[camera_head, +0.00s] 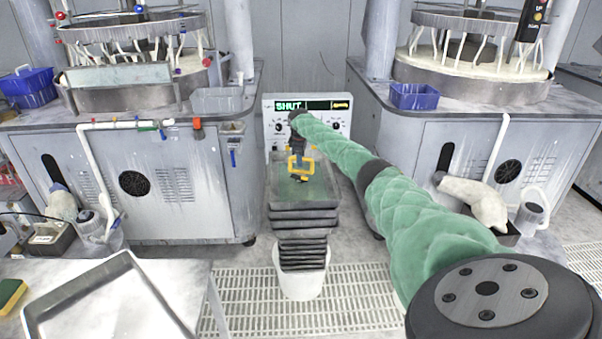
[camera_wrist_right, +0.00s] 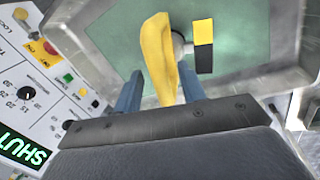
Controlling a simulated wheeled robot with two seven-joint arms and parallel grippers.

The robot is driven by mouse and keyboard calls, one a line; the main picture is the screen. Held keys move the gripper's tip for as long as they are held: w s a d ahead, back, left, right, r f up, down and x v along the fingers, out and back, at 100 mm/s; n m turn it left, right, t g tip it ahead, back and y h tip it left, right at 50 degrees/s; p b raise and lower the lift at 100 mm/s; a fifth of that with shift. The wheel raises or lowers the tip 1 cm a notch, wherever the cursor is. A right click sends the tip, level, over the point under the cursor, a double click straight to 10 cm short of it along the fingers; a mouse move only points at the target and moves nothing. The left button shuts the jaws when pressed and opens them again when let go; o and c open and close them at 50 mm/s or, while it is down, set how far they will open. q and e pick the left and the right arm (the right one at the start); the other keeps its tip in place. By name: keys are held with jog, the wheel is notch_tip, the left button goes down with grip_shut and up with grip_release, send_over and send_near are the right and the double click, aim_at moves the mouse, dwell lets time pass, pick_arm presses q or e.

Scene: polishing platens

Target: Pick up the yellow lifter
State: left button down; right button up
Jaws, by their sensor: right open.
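The yellow lifter (camera_head: 309,167) is a yellow loop-shaped handle over the green top surface (camera_head: 325,188) of a grey stack in the middle of the head view. In the right wrist view the lifter (camera_wrist_right: 157,50) shows as a long yellow grip with a round pale fitting and a yellow-and-black tag beside it. My right gripper (camera_wrist_right: 160,90) is open. Its blue fingers stand on either side of the yellow grip, with gaps visible. In the head view my right gripper (camera_head: 298,150) partly hides the lifter. My left gripper is in neither view.
A control panel (camera_head: 343,126) reading SHUT stands behind the stack. Grey machine cabinets flank it left (camera_head: 175,205) and right (camera_head: 400,165). A table with a shallow metal tray (camera_head: 75,287) is at front left. Floor grating (camera_head: 355,308) lies clear in front.

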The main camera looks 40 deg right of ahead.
jog(key=shift+d+f, duration=0.15)
jog(key=shift+f, duration=0.4)
grip_shut()
jog(key=shift+w+r, duration=0.1)
jog(key=shift+r, duration=0.05)
jog(key=shift+r, duration=0.15)
